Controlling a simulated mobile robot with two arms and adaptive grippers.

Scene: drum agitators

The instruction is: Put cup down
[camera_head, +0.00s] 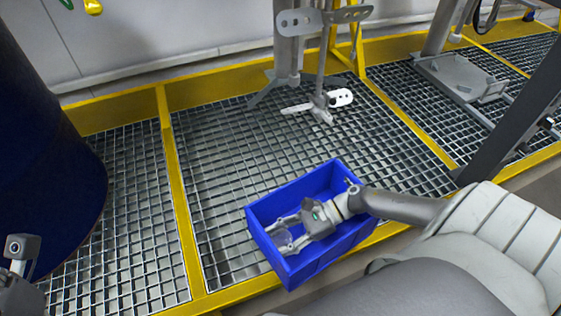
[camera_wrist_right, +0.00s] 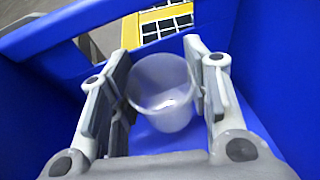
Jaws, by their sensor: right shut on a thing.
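The cup (camera_wrist_right: 160,100) is a small translucent whitish cup between the two fingers of my right gripper (camera_wrist_right: 160,85) in the right wrist view. The gripper is shut on it, with a finger against each side. In the head view my right gripper (camera_head: 283,236) reaches down inside a blue crate (camera_head: 318,265). The cup appears upright or slightly tilted, low over the blue crate floor. I cannot tell whether its base touches the floor. In the head view the cup is hard to make out between the fingers. A grey part of my left arm shows at the lower left edge.
The crate stands on a metal grating (camera_head: 225,170) with yellow frame bars (camera_head: 172,165). A dark blue drum (camera_head: 45,150) stands at the left. An agitator with white paddles (camera_head: 318,103) stands behind the crate. The grating left of the crate is clear.

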